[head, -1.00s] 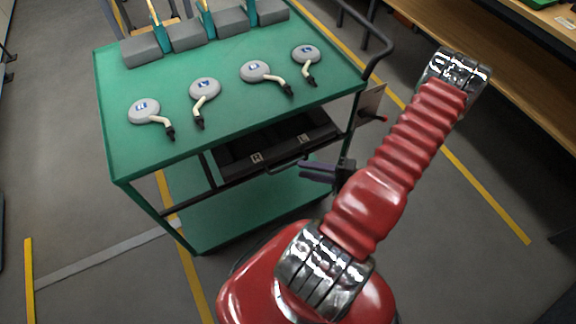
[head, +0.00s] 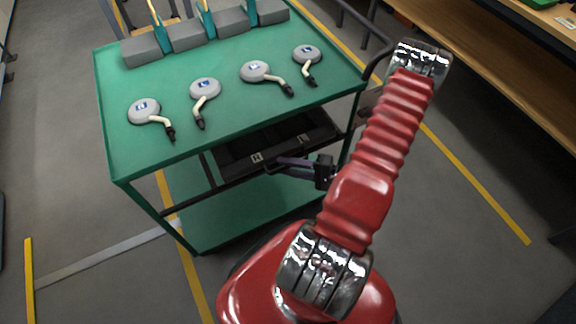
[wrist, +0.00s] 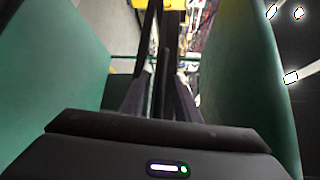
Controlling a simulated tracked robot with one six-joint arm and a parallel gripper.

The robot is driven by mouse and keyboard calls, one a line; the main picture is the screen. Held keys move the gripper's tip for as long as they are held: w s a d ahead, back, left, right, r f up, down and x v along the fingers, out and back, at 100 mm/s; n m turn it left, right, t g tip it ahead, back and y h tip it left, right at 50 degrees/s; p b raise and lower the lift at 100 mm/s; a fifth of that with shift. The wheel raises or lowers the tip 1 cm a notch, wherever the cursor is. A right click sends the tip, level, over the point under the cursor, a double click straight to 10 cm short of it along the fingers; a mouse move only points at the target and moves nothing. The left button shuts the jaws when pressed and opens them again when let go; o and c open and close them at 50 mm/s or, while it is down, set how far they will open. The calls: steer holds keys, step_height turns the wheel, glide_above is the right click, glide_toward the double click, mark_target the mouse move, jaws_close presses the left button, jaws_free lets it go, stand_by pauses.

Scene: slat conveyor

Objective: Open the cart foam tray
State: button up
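The green cart (head: 225,110) stands ahead. Its black foam tray (head: 300,135) lies under the top shelf, with small white letter labels on its front and a dark handle bar along the front edge. The tray is partly hidden by the shelf. My gripper (head: 285,163) is at the tray's front, close to the handle; the head view does not show whether they touch. In the wrist view my gripper's two fingers (wrist: 160,100) stand apart, with a dark bar between or just beyond them; contact cannot be told.
Several grey round pieces with pale stems (head: 254,71) lie on the cart top, and grey blocks (head: 188,34) line its back edge. A lower green shelf (head: 240,215) lies below the tray. A wooden bench (head: 500,65) is at right. Floor (head: 460,235) is clear at right.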

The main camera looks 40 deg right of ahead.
jaws_close()
steer(key=shift+s+f, duration=0.1)
steer(key=shift+s, duration=0.05)
stand_by(0.5)
